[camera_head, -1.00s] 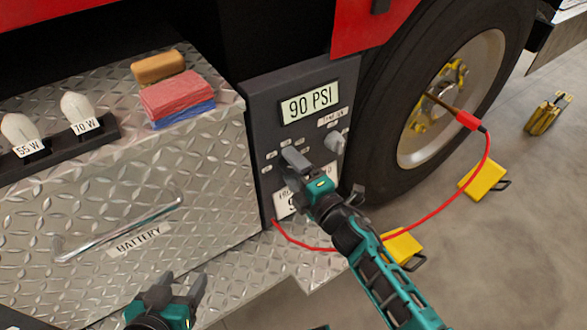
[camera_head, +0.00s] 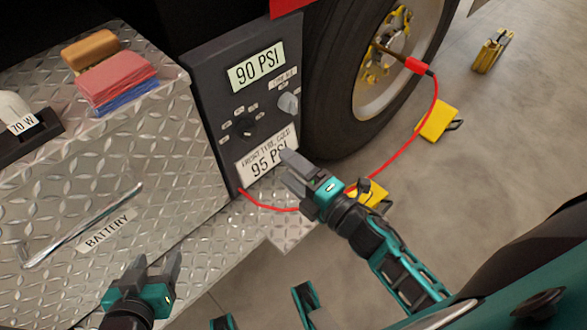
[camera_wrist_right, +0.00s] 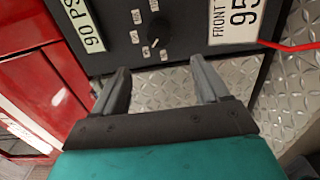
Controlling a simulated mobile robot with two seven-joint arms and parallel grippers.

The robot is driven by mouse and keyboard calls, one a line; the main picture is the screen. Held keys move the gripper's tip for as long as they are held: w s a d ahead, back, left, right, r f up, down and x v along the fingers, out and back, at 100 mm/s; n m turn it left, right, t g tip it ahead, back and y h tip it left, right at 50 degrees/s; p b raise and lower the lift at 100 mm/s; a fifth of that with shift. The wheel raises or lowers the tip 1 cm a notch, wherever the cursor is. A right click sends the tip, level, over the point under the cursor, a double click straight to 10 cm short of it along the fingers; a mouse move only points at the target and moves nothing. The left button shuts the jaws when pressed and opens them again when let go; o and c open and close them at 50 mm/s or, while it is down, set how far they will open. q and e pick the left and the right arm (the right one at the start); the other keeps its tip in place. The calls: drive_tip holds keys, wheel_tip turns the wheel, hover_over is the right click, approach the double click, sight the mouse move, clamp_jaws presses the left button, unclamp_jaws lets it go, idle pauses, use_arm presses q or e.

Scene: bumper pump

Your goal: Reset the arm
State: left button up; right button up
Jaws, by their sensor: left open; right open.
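My right gripper (camera_head: 291,172) is open and empty, a little in front of the lower right part of the dark pump panel (camera_head: 207,85). In the right wrist view its two fingers (camera_wrist_right: 160,88) stand apart with nothing between them, below the black selector knob (camera_wrist_right: 153,37). My left gripper (camera_head: 157,270) is open and empty at the bottom left, in front of the diamond-plate battery box (camera_head: 150,190). The display (camera_head: 257,67) reads 90 PSI; the label (camera_head: 268,158) below reads 95 PSI.
A red hose (camera_head: 412,135) runs from the panel to the wheel valve of the tyre (camera_head: 335,80). Yellow chocks (camera_head: 437,120) lie on the floor. Sponges and cloths (camera_head: 115,78) sit on the box.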

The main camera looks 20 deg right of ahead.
drive_tip(key=shift+s, duration=0.1)
idle(0.5)
drive_tip(key=s+d+f+m+g+h, duration=0.1)
drive_tip(key=s+f+m+g+h, duration=0.35)
drive_tip(key=m, duration=1.35)
use_arm(q)
drive_tip(key=s+a+r+y+p, duration=0.1)
drive_tip(key=a+r+p, duration=0.2)
drive_tip(key=r+p, duration=0.5)
drive_tip(key=p, duration=0.5)
drive_tip(key=shift+s+r, duration=0.3)
use_arm(e)
drive_tip(key=s+d+r+m+g, duration=0.1)
drive_tip(key=s+d+r, duration=0.1)
drive_tip(key=r, duration=0.6)
drive_tip(key=shift+s+r+m, duration=0.35)
drive_tip(key=shift+s+m, duration=0.05)
drive_tip(key=shift+s, duration=0.3)
